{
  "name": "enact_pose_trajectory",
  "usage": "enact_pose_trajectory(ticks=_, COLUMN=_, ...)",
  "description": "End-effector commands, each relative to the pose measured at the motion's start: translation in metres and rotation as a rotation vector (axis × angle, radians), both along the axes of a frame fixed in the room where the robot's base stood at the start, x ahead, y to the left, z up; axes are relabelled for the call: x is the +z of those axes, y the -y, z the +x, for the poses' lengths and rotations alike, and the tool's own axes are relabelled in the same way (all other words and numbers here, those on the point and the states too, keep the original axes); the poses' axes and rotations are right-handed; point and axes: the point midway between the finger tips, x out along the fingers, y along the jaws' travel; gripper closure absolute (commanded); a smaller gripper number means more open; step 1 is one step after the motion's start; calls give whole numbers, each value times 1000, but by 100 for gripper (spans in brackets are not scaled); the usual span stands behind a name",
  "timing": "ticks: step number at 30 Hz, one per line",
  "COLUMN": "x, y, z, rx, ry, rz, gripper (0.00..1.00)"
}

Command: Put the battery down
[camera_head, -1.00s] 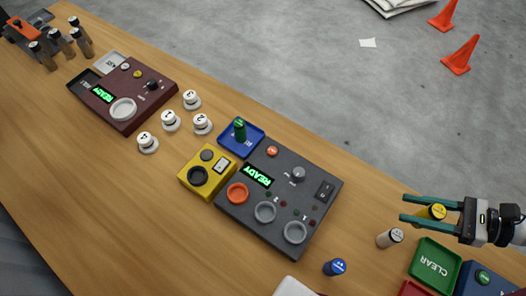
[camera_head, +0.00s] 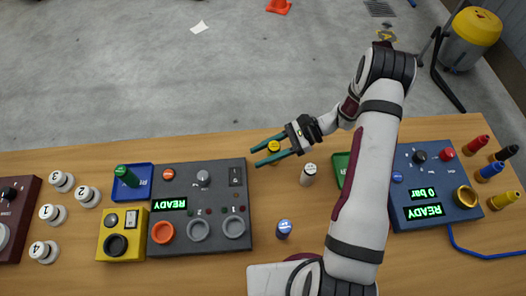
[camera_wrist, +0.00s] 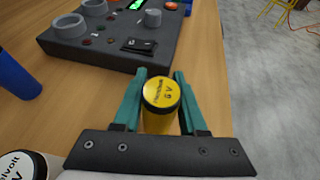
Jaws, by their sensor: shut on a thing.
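The yellow battery (camera_head: 273,146) is upright between the teal fingers of my gripper (camera_head: 268,153), near the table's back edge, just right of the dark grey console. In the wrist view my gripper (camera_wrist: 160,85) is shut on the yellow battery (camera_wrist: 161,95), with a finger on either side; its yellow top carries black print. Its lower end is hidden, so I cannot tell whether it touches the table. A white battery (camera_head: 308,174) stands to the right and nearer, and a blue battery (camera_head: 283,229) nearer still.
The dark grey console (camera_head: 205,172) shows READY and has an orange ring and grey rings. A green battery (camera_head: 125,175) stands in a blue tray (camera_head: 145,190) beside a yellow box (camera_head: 121,218). My arm partly hides a green tray (camera_head: 341,166). A blue console (camera_head: 437,160) is at right.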

Motion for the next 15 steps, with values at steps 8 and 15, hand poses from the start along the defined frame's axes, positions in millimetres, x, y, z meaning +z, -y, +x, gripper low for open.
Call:
enact_pose_trajectory(ticks=8, x=-2, y=0, z=0, rx=0, ry=0, rz=0, gripper=100)
enact_pose_trajectory(ticks=15, x=-2, y=0, z=0, rx=0, ry=1, rz=0, gripper=29)
